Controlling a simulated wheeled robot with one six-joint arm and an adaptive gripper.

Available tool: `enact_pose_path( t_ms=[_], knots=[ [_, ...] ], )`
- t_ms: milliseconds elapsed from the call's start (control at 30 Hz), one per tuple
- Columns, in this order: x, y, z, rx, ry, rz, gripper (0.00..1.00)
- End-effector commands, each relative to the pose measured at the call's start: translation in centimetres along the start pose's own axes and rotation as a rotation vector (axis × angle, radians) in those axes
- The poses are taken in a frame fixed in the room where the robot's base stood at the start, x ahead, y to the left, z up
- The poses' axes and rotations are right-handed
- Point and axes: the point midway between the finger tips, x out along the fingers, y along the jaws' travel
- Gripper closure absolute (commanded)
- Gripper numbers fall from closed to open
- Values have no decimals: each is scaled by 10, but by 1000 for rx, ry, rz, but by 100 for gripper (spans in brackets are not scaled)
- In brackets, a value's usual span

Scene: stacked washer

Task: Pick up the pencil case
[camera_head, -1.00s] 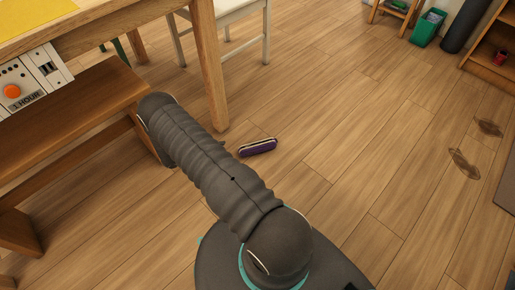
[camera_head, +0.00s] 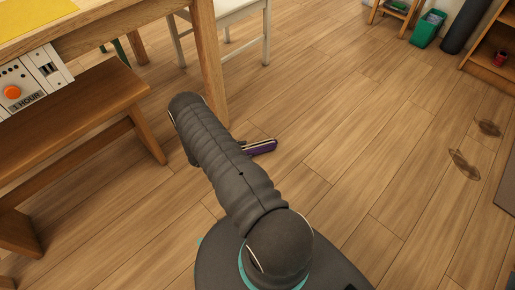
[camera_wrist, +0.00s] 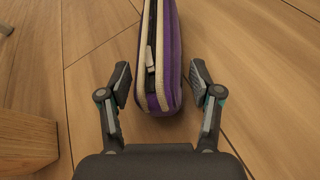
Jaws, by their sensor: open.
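The purple pencil case (camera_head: 262,146) with a pale zip band lies on the wooden floor, near the table leg. In the head view my arm hides its left end. My gripper (camera_wrist: 160,85) is open, with one finger on each side of the near end of the case. A gap shows on both sides, so the fingers do not appear to touch it.
A wooden table leg (camera_head: 209,65) stands just behind my arm, and a wooden bench (camera_head: 75,115) is to the left. A white chair (camera_head: 235,12) stands behind. A wooden block-like part (camera_wrist: 25,140) shows at left in the wrist view.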

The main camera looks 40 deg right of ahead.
Motion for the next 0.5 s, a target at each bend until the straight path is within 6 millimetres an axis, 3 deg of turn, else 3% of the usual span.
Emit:
enact_pose_path(
  t_ms=[200,467,500],
  knots=[
    [30,-2,2,2,-1,-2,36],
    [35,-1,2,1,0,0,36],
    [35,-1,2,1,0,0,43]
  ],
)
